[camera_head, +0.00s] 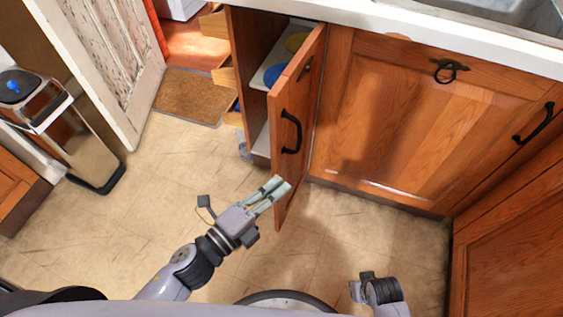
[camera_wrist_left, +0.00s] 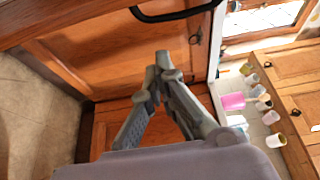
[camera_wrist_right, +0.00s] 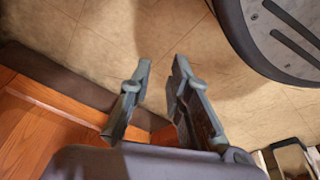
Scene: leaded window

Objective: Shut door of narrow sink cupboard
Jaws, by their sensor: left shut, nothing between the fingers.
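The narrow sink cupboard's door (camera_head: 288,150) is wooden with a black bar handle (camera_head: 291,132). Shelves with a blue item (camera_head: 273,76) and a yellow item (camera_head: 296,42) show inside the cupboard. My left gripper (camera_head: 280,188) is shut and empty, its tips at the door's lower part; I cannot tell if they touch it. The left wrist view shows its fingers (camera_wrist_left: 163,60) together. My right gripper is low in front of the cupboards, its fingers (camera_wrist_right: 162,62) apart and empty in the right wrist view.
A wide closed cupboard door (camera_head: 400,120) with a ring pull adjoins on the right under the white counter (camera_head: 400,22). A metal bin (camera_head: 75,140) and a worn white door (camera_head: 105,60) stand at the left. Tiled floor (camera_head: 150,195) is clear between.

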